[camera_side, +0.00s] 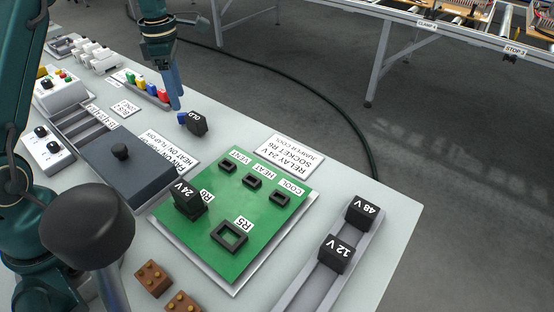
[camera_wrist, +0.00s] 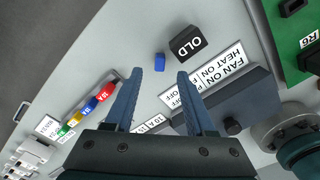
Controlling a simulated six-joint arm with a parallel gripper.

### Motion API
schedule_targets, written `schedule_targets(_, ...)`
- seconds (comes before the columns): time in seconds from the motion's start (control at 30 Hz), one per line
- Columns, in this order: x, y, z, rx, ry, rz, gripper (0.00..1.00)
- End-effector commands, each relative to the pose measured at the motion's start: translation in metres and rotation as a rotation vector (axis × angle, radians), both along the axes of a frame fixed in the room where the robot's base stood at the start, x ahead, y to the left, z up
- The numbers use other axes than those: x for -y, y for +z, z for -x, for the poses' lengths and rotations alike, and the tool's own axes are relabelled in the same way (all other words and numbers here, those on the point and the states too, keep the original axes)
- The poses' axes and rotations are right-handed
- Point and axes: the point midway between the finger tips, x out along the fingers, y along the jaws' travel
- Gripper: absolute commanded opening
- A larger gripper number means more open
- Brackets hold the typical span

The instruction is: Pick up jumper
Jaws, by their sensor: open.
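A small blue block, which looks like the jumper (camera_side: 182,117), lies on the bench beside a black block marked OLD (camera_side: 198,125). In the wrist view the jumper (camera_wrist: 160,62) shows between and just beyond my fingertips, left of the OLD block (camera_wrist: 188,42). My gripper (camera_side: 176,106) is open and empty, pointing down close above the jumper. I cannot tell the exact height gap. The green board (camera_side: 268,222) has black sockets labelled VENT, HEAT and COOL (camera_side: 279,198), all looking empty. A black 24 V relay (camera_side: 188,199) stands in R6; the R5 socket (camera_side: 229,237) is empty.
A rack of coloured fuses (camera_side: 146,88) is left of my gripper. A dark cover with a knob (camera_side: 121,152) stands in front of it. A rail holds the 12 V (camera_side: 334,254) and 48 V (camera_side: 360,213) blocks at the right. Brown blocks (camera_side: 153,279) lie at the front.

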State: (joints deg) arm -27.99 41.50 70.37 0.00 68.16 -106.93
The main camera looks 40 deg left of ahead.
Motion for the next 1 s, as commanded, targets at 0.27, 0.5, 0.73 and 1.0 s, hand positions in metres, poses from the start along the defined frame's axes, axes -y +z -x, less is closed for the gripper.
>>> schedule_targets(0.27,0.0,-0.033,0.001,-0.004,0.002,0.002,0.55)
schedule_targets(0.5,-0.001,-0.048,0.001,0.0,0.001,0.0,0.55)
schedule_targets(0.73,-0.001,-0.048,0.001,0.001,0.001,-0.001,0.51)
schedule_targets(1.0,-0.001,-0.048,0.001,0.001,0.001,-0.001,0.0)
